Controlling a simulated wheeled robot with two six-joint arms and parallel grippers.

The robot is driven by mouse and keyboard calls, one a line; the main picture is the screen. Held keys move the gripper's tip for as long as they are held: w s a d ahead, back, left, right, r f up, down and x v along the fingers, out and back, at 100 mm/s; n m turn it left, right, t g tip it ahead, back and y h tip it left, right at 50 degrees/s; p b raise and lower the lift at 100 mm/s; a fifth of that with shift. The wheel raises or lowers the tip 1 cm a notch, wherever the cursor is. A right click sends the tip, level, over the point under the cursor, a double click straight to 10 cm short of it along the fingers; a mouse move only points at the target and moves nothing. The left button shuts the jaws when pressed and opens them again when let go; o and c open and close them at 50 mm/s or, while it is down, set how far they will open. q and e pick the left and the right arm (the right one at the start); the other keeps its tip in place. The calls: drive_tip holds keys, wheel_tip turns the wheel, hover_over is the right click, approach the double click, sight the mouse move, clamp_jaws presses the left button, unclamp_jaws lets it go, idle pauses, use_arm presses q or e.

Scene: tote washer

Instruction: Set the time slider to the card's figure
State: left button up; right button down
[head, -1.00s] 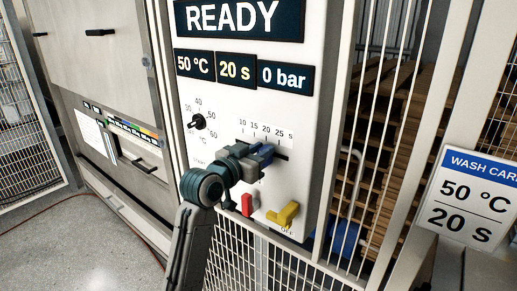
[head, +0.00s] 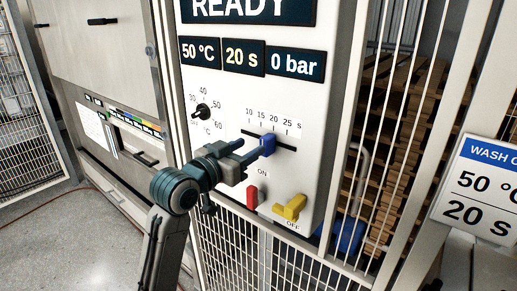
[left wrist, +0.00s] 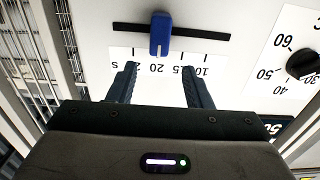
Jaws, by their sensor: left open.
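The time slider's blue knob (head: 267,145) sits on its dark horizontal slot below the 10, 15, 20, 25 s scale, in line with about the 20 mark. It also shows in the left wrist view (left wrist: 160,34), near the 20. The wash card (head: 480,192) at the right reads 50 °C and 20 s. The panel's time display (head: 243,58) reads 20 s. My left gripper (head: 250,153) is open, just left of and below the knob; in the wrist view its fingers (left wrist: 158,84) stand apart, short of the knob, with nothing between them. My right gripper is not in view.
The temperature dial (head: 203,112) is left of the slider, below a 50 °C display. A red switch (head: 252,195) and a yellow handle (head: 290,207) marked OFF are below. Wire mesh and white bars flank the panel.

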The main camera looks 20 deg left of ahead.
use_arm(q)
drive_tip(key=b+v, duration=0.1)
drive_tip(key=v, duration=0.3)
drive_tip(key=shift+s, duration=0.2)
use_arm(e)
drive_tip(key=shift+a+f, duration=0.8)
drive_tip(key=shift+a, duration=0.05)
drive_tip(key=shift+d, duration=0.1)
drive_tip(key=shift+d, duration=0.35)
